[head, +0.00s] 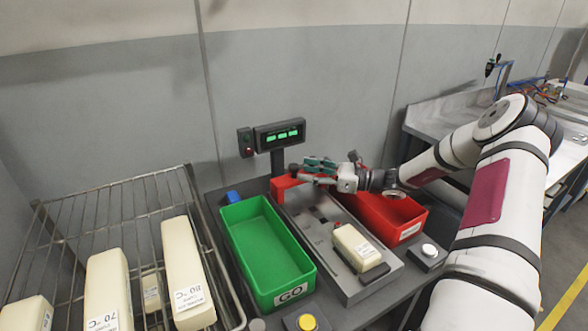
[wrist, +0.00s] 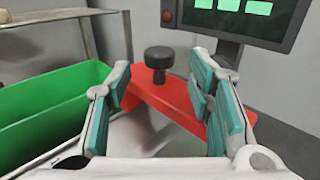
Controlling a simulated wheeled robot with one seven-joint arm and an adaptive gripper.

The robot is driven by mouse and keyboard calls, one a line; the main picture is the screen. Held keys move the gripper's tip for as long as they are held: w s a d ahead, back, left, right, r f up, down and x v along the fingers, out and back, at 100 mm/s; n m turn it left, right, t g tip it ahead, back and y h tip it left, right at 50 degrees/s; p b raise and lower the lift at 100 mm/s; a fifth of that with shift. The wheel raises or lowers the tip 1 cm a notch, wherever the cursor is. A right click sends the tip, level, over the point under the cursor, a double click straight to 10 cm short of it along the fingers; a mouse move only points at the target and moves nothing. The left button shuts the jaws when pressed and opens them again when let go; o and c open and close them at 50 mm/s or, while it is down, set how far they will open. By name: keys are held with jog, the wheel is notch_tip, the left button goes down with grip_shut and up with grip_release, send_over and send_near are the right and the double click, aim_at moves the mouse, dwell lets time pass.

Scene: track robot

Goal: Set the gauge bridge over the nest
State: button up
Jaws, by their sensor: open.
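The gauge bridge (head: 283,184) is red with a black knob on top and stands at the far end of a metal plate. In the wrist view the bridge (wrist: 155,92) lies ahead, its knob centred between my fingers. My gripper (head: 312,167) is open, reaching in from the right; it hides part of the bridge in the head view. In the wrist view my gripper (wrist: 160,100) has its teal-padded fingers apart, with nothing held and the knob seemingly beyond the tips. A cream block (head: 356,247) sits in a dark holder, apparently the nest (head: 345,261), nearer on the plate.
A green GO bin (head: 301,270) stands left of the plate (head: 308,222), a red bin (head: 411,229) right. A display (head: 280,134) rises behind. A wire rack (head: 60,235) with several cream blocks is at left. Buttons (head: 307,322) line the front.

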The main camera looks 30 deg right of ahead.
aim_at(294, 169)
jog(key=shift+x, duration=2.4)
grip_shut()
